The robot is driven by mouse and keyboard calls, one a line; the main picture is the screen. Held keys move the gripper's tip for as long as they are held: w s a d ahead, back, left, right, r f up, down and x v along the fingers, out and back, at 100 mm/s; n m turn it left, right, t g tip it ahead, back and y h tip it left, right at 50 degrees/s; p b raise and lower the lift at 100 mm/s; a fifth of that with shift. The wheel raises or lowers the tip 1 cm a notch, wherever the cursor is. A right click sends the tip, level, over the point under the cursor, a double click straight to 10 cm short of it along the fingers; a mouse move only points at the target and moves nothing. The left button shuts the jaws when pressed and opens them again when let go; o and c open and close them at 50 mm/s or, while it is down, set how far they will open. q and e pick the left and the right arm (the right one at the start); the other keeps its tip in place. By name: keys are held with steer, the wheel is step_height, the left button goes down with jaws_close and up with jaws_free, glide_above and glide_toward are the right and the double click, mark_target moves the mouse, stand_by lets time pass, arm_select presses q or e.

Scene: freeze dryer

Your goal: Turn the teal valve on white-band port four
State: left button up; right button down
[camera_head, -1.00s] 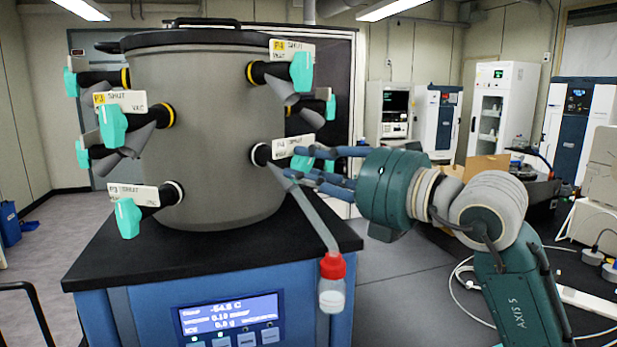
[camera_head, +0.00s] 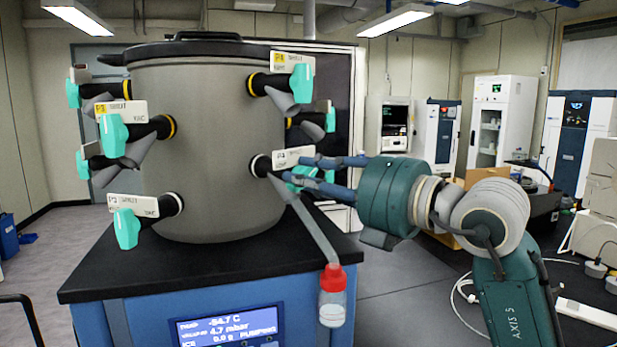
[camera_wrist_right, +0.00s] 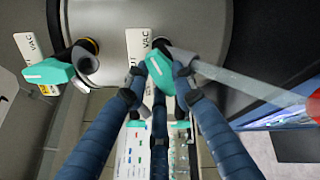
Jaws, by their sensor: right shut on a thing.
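The teal valve (camera_head: 301,178) sits on the white-band port (camera_head: 261,166) at the lower right of the grey drum (camera_head: 212,140). A white label (camera_head: 293,157) is above it, too small to read fully. My right gripper (camera_head: 298,172) is shut on the teal valve, which also shows between the blue fingers in the right wrist view (camera_wrist_right: 160,73). The fingers partly hide the handle. A clear tube (camera_head: 315,230) runs down from this port to a red-capped bottle (camera_head: 332,295). My left gripper is not in view.
Other teal valves stick out nearby, including a yellow-band one above (camera_head: 301,84) and a white-band one at lower left (camera_head: 126,228). The black top (camera_head: 130,262) carries the drum. A blue display (camera_head: 228,328) is on the front. The hanging tube and bottle are close below my gripper.

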steer(key=c, duration=1.4)
jaws_free()
steer(key=shift+c, duration=0.2)
steer(key=shift+d, duration=0.1)
steer(key=shift+s+d, duration=0.1)
steer(key=v, duration=1.1)
steer(key=shift+s+d, duration=0.25)
steer(key=shift+a, duration=0.1)
